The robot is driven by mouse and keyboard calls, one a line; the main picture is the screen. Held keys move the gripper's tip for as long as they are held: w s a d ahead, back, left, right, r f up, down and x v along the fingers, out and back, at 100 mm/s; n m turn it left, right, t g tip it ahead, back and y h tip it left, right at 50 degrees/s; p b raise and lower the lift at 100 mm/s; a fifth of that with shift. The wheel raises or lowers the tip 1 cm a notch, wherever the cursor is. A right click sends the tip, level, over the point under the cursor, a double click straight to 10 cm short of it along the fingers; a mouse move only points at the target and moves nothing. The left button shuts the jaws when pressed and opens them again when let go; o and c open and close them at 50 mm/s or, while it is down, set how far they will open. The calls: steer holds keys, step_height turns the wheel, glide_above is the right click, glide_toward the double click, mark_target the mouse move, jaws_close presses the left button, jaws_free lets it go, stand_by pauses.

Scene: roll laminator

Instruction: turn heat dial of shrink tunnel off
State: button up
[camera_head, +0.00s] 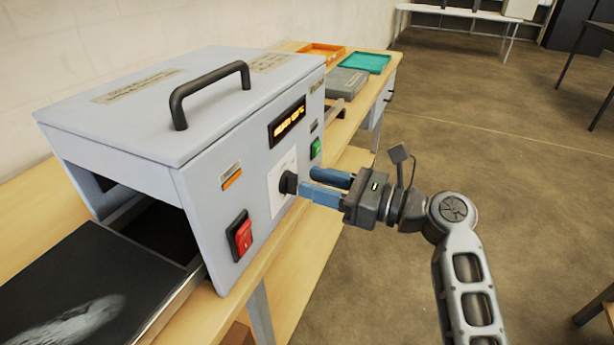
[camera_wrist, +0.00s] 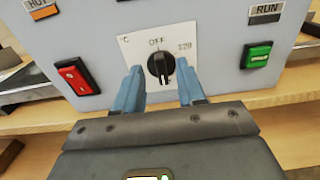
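The shrink tunnel (camera_head: 215,150) is a pale grey box with a black top handle, standing on a wooden bench. Its black heat dial (camera_head: 288,183) sits on a white plate on the front panel. In the wrist view the dial (camera_wrist: 161,67) shows between the fingers, with "OFF" above it and "120" at upper right. Its grip bar looks roughly upright; the exact pointer position is hard to tell. My gripper (camera_head: 311,181) is open, its blue fingers pointing at the panel. In the wrist view the gripper (camera_wrist: 159,68) has one finger either side of the dial, with gaps visible.
A red switch (camera_head: 242,236) is left of the dial and a green RUN switch (camera_head: 315,149) is right of it. An amber display (camera_head: 287,121) is lit above. A grey box (camera_head: 346,82), a teal tray (camera_head: 365,63) and an orange tray (camera_head: 322,49) lie farther along the bench.

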mark_target(291, 184)
steer(key=shift+x, duration=1.4)
steer(key=shift+c, duration=0.3)
jaws_close()
